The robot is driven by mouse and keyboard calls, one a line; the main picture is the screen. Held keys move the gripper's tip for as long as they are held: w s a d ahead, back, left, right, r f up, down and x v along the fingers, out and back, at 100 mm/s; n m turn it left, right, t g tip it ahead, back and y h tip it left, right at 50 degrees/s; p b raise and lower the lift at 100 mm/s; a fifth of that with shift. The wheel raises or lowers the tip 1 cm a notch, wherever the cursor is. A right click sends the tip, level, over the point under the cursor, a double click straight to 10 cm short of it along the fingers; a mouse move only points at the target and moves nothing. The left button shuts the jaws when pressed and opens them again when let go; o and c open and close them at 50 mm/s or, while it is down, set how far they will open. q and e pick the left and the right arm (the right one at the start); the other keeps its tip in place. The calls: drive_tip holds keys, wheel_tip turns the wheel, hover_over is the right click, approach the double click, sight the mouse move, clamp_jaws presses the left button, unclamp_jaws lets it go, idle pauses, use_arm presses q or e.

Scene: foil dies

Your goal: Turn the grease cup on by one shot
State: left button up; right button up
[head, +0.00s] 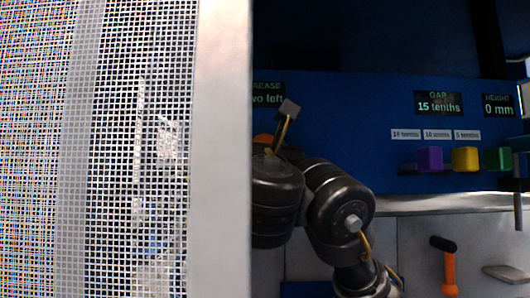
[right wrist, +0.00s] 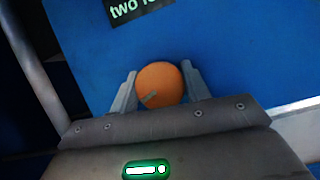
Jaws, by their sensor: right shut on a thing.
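The grease cup is an orange round knob (right wrist: 160,84) on the blue panel, with a small greenish-grey mark on its face. My right gripper (right wrist: 160,90) has one finger on each side of it and is shut on it. My left gripper is not in view.
A mesh guard with a pale frame (head: 222,150) fills the left of the head view. Displays read "GAP 15 tenths" (head: 438,102) and "HEIGHT 0 mm" (head: 497,105). Purple (head: 429,159), yellow (head: 465,159) and green (head: 497,158) blocks sit below. An orange black-topped handle (head: 447,266) stands lower right.

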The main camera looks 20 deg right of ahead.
drive_tip(key=o, duration=1)
